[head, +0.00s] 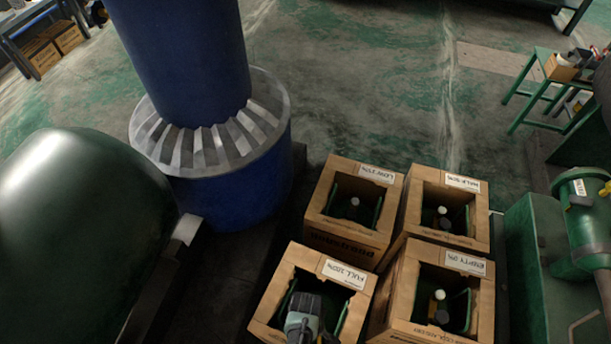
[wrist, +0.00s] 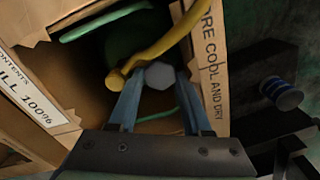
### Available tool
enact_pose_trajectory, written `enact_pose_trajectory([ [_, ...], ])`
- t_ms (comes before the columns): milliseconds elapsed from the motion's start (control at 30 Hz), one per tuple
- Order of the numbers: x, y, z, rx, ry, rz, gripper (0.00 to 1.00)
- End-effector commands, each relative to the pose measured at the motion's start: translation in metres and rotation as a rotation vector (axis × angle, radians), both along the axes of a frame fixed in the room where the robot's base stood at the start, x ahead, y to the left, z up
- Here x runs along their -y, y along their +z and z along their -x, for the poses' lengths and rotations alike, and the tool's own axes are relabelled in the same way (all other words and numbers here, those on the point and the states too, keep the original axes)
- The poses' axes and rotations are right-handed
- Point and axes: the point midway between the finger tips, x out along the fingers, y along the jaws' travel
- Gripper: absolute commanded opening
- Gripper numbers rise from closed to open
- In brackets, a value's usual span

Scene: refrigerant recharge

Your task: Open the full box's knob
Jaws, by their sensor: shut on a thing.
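The full box (head: 271,322) is an open wooden-looking carton at the front left of the group, with a "FULL 100%" label (head: 344,274); it also shows in the wrist view (wrist: 213,70). My gripper (head: 303,325) reaches down into it. In the wrist view my gripper (wrist: 158,88) has its two blue-grey fingers on either side of a grey faceted knob (wrist: 160,75) and is shut on it. A yellow hose or fitting (wrist: 165,50) runs beside the knob. Part of a green cylinder (wrist: 128,40) shows behind. In the head view my gripper hides the knob.
Three more open boxes stand close by, labelled low (head: 317,217), half (head: 481,230) and empty (head: 388,315). A large blue column (head: 225,200) and a dark green tank (head: 80,220) stand to the left. Green machinery (head: 540,260) is at the right. Bare floor (head: 370,90) lies beyond.

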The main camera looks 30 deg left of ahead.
Motion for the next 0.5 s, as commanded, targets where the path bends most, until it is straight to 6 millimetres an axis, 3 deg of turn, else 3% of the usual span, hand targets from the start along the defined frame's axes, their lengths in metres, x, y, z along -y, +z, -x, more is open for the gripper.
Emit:
enact_pose_trajectory([
  [133, 0.0004, -0.0010, 0.0012, -0.002, -0.001, 0.000, 0.00],
  [167, 0.0004, -0.0010, 0.0012, -0.002, -0.001, 0.000, 0.51],
  [200, 0.0004, -0.0010, 0.0012, -0.001, -0.001, 0.001, 0.58],
  [233, 0.0004, -0.0009, 0.0011, -0.001, -0.001, 0.001, 0.61],
  [500, 0.0002, 0.0001, 0.0004, -0.001, -0.002, 0.000, 0.61],
])
